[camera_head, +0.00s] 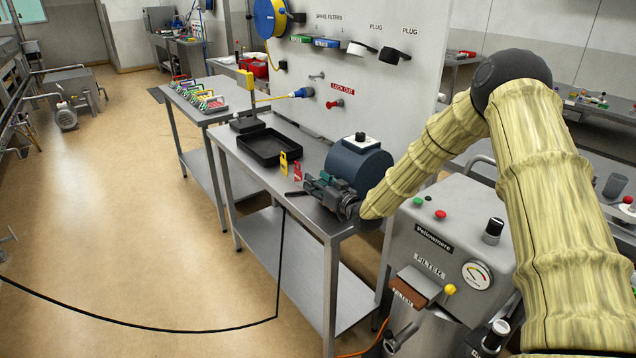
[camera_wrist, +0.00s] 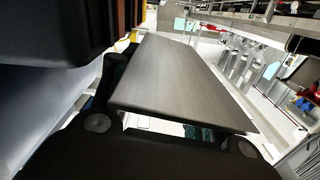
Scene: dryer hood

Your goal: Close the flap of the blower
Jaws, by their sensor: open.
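The blower appears to be the dark blue drum (camera_head: 358,160) with a pale top and black knob, on the metal bench. My gripper (camera_head: 318,187) is low over the bench, just in front and left of the drum. It is open, and I cannot tell whether it touches the drum. In the wrist view, my gripper's dark fingers (camera_wrist: 172,138) show along the bottom. A flat grey metal plate (camera_wrist: 190,80) lies beyond them. I cannot tell whether this plate is the flap or another surface. No flap is clearly visible on the drum in the head view.
A black tray (camera_head: 268,147) and yellow and red tags (camera_head: 290,168) lie left of my gripper. A grey Pellowmere cabinet (camera_head: 450,235) stands close to the right, below my arm. A white panel (camera_head: 350,95) rises behind the bench. The floor at left is mostly clear.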

